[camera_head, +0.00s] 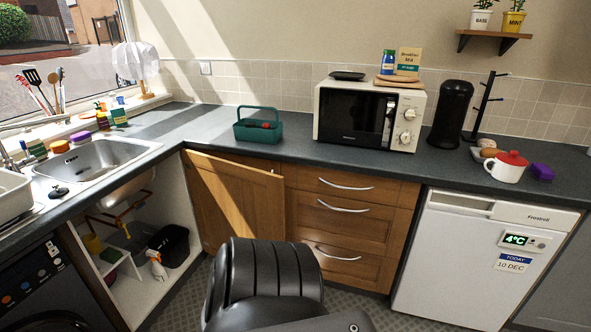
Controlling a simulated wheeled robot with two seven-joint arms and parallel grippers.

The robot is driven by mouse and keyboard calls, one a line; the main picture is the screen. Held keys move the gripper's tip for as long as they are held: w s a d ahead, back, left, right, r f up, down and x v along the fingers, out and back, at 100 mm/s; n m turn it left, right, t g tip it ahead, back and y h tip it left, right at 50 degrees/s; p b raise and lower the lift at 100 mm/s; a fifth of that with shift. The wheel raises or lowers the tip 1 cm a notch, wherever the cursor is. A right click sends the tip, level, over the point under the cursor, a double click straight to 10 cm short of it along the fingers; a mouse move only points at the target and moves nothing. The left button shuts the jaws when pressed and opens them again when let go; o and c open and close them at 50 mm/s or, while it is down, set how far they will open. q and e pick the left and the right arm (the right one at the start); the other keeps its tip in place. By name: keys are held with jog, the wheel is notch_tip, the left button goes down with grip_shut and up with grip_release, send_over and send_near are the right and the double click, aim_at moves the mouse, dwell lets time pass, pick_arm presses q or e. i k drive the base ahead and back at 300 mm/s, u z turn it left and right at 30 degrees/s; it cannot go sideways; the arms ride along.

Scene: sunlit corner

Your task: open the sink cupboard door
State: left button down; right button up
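The sink cupboard door (235,200) is a wooden panel standing wide open. It is swung out to the right, in front of the corner units, and partly covers the drawers. The sink cupboard (130,215) under the sink (95,158) is open to view. Pipes, a black bin (172,240), a yellow item (92,243) and a spray bottle (156,265) show inside. A dark ribbed part, apparently of my own arm, rises at the bottom centre and hides the door's lower edge. Neither gripper shows, so I cannot see whether one touches the door.
A washing machine (45,285) stands left of the cupboard. Drawers (340,225) and a white fridge (470,262) stand to the right.

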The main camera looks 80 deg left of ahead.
aim_at(230, 199)
jog(key=u, duration=0.45)
jog(key=i, duration=0.7)
jog(key=u, duration=1.1)
jog(key=i, duration=0.45)
jog(key=u, duration=0.4)
